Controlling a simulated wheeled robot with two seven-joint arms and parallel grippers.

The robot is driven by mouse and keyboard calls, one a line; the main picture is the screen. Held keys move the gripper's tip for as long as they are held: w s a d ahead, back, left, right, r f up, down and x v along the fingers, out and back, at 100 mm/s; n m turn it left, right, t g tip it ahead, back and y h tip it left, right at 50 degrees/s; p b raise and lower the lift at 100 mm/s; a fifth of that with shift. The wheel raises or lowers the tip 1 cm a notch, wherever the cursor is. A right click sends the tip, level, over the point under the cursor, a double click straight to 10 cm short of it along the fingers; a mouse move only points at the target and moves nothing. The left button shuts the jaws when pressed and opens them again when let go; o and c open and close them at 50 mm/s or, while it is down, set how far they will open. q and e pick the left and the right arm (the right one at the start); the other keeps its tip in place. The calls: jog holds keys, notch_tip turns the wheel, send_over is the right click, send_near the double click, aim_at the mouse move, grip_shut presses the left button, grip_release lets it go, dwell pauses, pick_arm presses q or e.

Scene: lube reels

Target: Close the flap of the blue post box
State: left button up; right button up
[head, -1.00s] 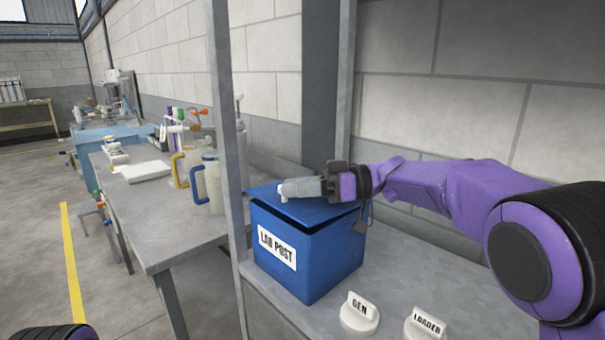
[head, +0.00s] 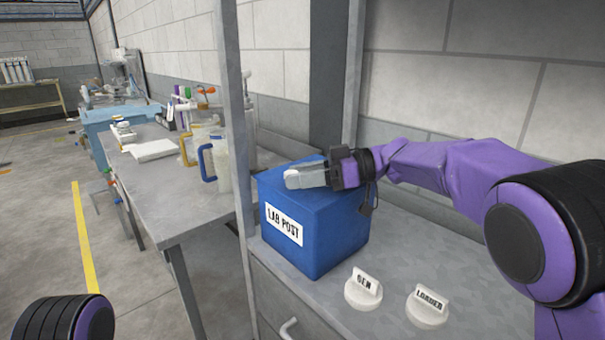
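The blue post box (head: 330,238), labelled LAB POST, stands upright on the grey counter. Its flap (head: 318,205) lies flat on the top, with no gap showing along the front edge. My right gripper (head: 292,179) rests over the flap, reaching in from the right, and appears to touch it. Its fingers look pressed together, with nothing seen between them. My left gripper is out of view; only part of my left arm shows at the bottom left.
Two white tags, GEN (head: 363,290) and LOADER (head: 428,306), stand on the counter (head: 400,240) right of the box. A grey post (head: 237,120) rises at the box's left. Beyond it, a bench (head: 165,205) holds jugs (head: 216,165) and a white tray.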

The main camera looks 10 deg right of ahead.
jog(key=shift+r, duration=0.1)
jog(key=b+v, duration=0.1)
jog(key=v, duration=0.9)
jog(key=shift+s+d, duration=0.1)
jog(key=shift+d, duration=0.2)
